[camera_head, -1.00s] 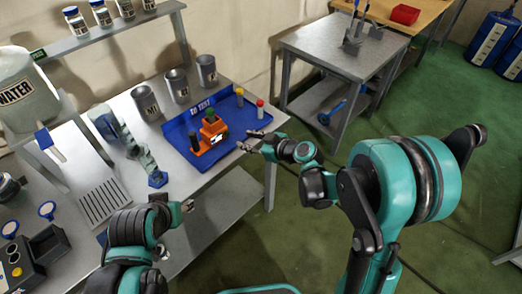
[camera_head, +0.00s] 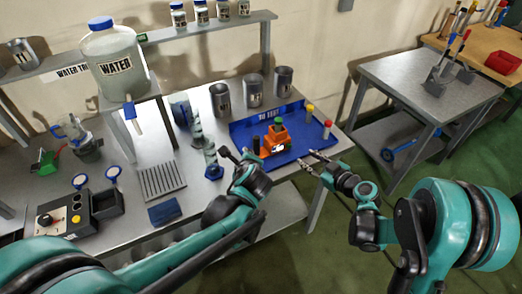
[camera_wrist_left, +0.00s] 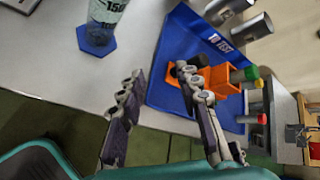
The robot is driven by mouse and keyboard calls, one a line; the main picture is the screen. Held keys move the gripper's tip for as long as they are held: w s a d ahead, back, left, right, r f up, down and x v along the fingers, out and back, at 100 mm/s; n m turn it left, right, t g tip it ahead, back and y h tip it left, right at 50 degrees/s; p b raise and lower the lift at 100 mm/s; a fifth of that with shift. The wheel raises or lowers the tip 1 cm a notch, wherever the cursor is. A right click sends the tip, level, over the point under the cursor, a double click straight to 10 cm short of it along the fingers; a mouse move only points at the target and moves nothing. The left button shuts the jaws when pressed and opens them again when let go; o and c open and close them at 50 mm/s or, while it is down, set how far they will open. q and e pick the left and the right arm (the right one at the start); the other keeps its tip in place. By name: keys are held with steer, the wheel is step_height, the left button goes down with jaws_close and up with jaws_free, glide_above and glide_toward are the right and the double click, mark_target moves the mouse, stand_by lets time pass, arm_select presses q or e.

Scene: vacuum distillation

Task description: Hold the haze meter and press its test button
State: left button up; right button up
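The orange haze meter (camera_head: 272,145) sits in the blue tray (camera_head: 308,134) on the metal bench, with a green-capped vial in its top and a black part at its side. It also shows in the left wrist view (camera_wrist_left: 222,80), partly behind a finger. My left gripper (camera_head: 234,156) is left of the meter, close to the tray's left edge. The wrist view shows its fingers (camera_wrist_left: 165,105) spread apart with nothing between them. My right gripper (camera_head: 308,163) is at the tray's front right edge, fingers apart and empty. The test button cannot be made out.
Yellow-capped (camera_head: 309,113) and red-capped (camera_head: 327,129) vials stand at the tray's right. Metal cups (camera_head: 255,90) stand behind it. A graduated cylinder (camera_head: 211,157) with a blue base stands left of my left gripper. A drain grate (camera_head: 161,180) lies farther left.

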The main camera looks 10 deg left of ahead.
mark_target(257, 143)
arm_select(q)
steer(key=w+d+m, duration=0.1)
steer(key=w+m, duration=0.1)
steer(key=m, duration=0.1)
steer(key=w+d+f+m+t+y, duration=0.1)
steer(key=w+m, duration=0.1)
steer(key=m, duration=0.2)
steer(key=w+d+f+m+t, duration=0.1)
steer(key=w+d+m, duration=0.1)
steer(key=w+m, duration=0.1)
steer(key=shift+m, duration=0.4)
steer(key=shift+t+y, duration=0.3)
steer(key=x, duration=0.7)
steer(key=shift+w+f, duration=0.2)
steer(key=shift+w, duration=0.05)
